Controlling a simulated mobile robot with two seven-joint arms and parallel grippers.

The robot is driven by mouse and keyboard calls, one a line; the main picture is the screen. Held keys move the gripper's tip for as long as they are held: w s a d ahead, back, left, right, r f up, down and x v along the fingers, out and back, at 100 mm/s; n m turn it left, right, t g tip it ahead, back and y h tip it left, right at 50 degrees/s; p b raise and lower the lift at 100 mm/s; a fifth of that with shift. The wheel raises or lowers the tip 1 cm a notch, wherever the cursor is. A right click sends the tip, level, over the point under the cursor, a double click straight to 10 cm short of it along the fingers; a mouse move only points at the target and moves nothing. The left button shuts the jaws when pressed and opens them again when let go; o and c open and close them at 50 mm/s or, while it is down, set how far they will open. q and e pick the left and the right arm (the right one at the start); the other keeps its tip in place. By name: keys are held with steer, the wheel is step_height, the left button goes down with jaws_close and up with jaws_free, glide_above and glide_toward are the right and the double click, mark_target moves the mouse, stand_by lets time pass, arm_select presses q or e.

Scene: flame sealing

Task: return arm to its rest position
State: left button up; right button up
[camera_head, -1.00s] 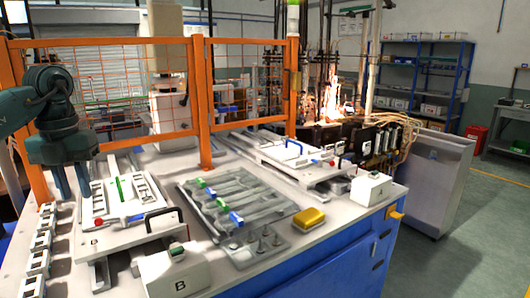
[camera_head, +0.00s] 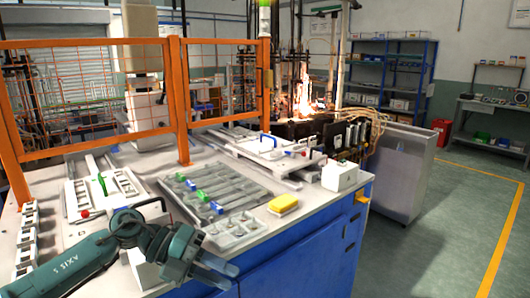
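My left arm (camera_head: 85,262) reaches in from the lower left. Its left gripper (camera_head: 222,272) is low in front of the table's front edge, pointing right. The two fingers look apart, with nothing seen between them. The arm and gripper cover part of the white box at the table's front and the near side of the left fixture (camera_head: 75,205). My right gripper is not in view.
A grey rack (camera_head: 258,195) with green and blue parts lies mid-table. A small compartment tray (camera_head: 228,232), a yellow block (camera_head: 283,204) and a white box (camera_head: 340,175) stand near the front edge. Orange fencing (camera_head: 178,100) rises behind. Floor at right is clear.

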arm_select(q)
steer(key=s+d+n+t+h, duration=0.2)
steer(key=s+d+n+h, duration=0.15)
steer(key=d+h, duration=0.2)
steer(key=s+a+f+n+t+y, duration=0.1)
steer(key=a+f+n+t+y, duration=0.2)
steer(key=f+n+t+y, duration=0.7)
steer(key=s+a+f+n+t+y, duration=0.1)
steer(key=a+f+n+t, duration=0.3)
steer(key=n, duration=1.1)
steer(key=s+a+f+n+g+y, duration=0.2)
steer(key=s+f+n, duration=0.1)
steer(key=s+f, duration=0.3)
steer(key=s+a+f+n+g+y, duration=0.2)
steer(key=s+f+n, duration=0.1)
steer(key=s+f, duration=0.4)
steer(key=shift+a, duration=0.3)
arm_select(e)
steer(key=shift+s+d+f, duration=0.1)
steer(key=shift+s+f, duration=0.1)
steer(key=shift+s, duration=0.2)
